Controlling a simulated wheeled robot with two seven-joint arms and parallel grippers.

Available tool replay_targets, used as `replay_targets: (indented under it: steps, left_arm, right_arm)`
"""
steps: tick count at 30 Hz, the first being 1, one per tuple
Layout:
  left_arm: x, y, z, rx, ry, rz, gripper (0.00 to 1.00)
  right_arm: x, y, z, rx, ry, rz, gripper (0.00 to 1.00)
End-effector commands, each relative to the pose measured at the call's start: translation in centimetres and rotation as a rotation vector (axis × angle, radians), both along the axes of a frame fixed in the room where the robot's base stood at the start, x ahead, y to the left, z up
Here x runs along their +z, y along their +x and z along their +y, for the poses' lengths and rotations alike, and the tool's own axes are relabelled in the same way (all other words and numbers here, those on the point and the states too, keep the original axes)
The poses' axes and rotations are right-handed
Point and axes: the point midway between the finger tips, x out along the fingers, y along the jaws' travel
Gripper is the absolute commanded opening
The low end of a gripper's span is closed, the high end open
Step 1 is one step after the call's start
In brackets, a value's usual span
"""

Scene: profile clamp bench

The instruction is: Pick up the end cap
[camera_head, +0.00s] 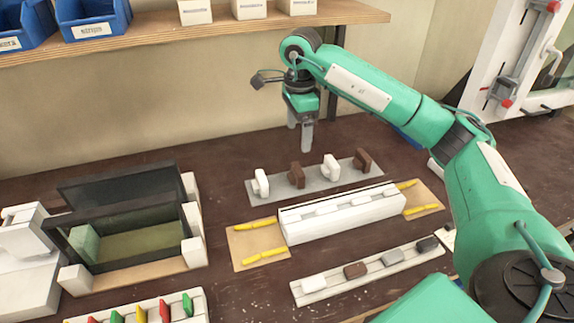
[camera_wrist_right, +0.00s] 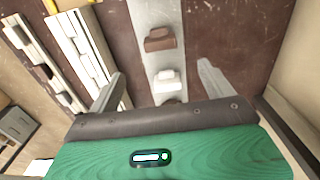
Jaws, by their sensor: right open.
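Several upright pieces in white and brown stand in a row on a grey strip (camera_head: 310,184); I cannot tell which piece in view is the end cap. They are a white piece (camera_head: 261,183), a brown piece (camera_head: 297,175), another white piece (camera_head: 330,167) and another brown piece (camera_head: 363,160). My right gripper (camera_head: 302,138) is open and empty, pointing down above and behind this row. In the right wrist view, a white piece (camera_wrist_right: 167,80) shows between its fingers, with a brown piece (camera_wrist_right: 160,38) beyond. My left gripper is not in view.
A white profile block (camera_head: 345,218) lies in front, with yellow strips at both ends. A front rail (camera_head: 370,274) holds small blocks. A dark-framed box (camera_head: 120,225) stands left. A shelf (camera_head: 190,31) with blue bins is above; bare table lies behind the row.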

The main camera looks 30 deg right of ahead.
Motion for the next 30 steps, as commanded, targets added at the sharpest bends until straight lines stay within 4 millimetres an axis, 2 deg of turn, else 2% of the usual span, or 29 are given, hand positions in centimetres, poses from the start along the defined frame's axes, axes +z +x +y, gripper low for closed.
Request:
replay_targets:
  steps: [9,12,20,27,30]
  left_arm:
    - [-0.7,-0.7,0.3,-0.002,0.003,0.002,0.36]
    - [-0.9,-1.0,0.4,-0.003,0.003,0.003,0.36]
    - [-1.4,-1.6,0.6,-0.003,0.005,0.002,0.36]
    - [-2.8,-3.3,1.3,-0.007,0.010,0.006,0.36]
    - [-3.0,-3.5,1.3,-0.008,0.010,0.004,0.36]
  right_arm:
    - [-5.9,-0.1,0.0,0.000,-0.001,0.004,0.84]
    - [-7.3,-0.1,0.0,0.000,-0.001,0.003,0.84]
    - [-9.1,0.0,0.1,0.000,0.000,0.003,0.84]
    - [-12.5,0.2,0.3,0.000,0.000,0.003,0.84]
    - [-13.2,0.2,0.3,0.001,0.000,0.002,0.84]
